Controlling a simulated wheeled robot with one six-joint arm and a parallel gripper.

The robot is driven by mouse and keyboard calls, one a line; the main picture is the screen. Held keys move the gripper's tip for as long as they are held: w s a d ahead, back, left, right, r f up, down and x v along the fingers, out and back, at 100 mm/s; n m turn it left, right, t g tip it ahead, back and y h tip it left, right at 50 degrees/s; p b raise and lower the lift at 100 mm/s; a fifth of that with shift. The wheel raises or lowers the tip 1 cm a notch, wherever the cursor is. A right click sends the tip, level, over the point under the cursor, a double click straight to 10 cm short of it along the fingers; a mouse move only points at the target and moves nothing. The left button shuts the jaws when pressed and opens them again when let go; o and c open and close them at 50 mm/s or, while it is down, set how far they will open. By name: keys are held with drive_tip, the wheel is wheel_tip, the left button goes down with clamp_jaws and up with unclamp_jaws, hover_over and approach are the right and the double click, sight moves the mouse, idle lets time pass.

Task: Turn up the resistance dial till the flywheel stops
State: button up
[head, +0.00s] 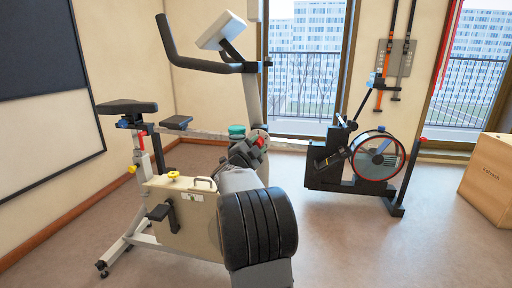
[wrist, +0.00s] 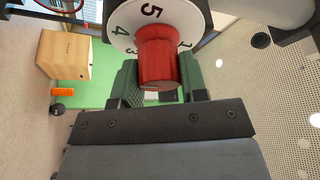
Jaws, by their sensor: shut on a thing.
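The red resistance dial (wrist: 158,58) has a white number disc (wrist: 125,25) behind it with 5, 4 and 1 readable. In the head view the dial (head: 261,142) is a small red spot on the exercise bike's front post. My gripper (wrist: 162,88) is shut on the dial, with one green finger on each side of it. In the head view my gripper (head: 246,152) is at the post, partly hidden by my own arm.
The bike's saddle (head: 126,107) is at the left and its handlebar (head: 205,64) rises above the dial. A wooden box (head: 487,177) stands at the far right. Open floor (head: 350,245) lies at the front right.

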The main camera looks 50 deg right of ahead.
idle(0.4)
drive_tip(key=o, duration=0.9)
drive_tip(key=shift+a, duration=0.1)
drive_tip(key=p+v, duration=0.2)
drive_tip(key=v, duration=1.1)
drive_tip(key=shift+s+a+f, duration=0.15)
drive_tip(key=shift+a+f, duration=0.05)
drive_tip(key=shift+a, duration=0.1)
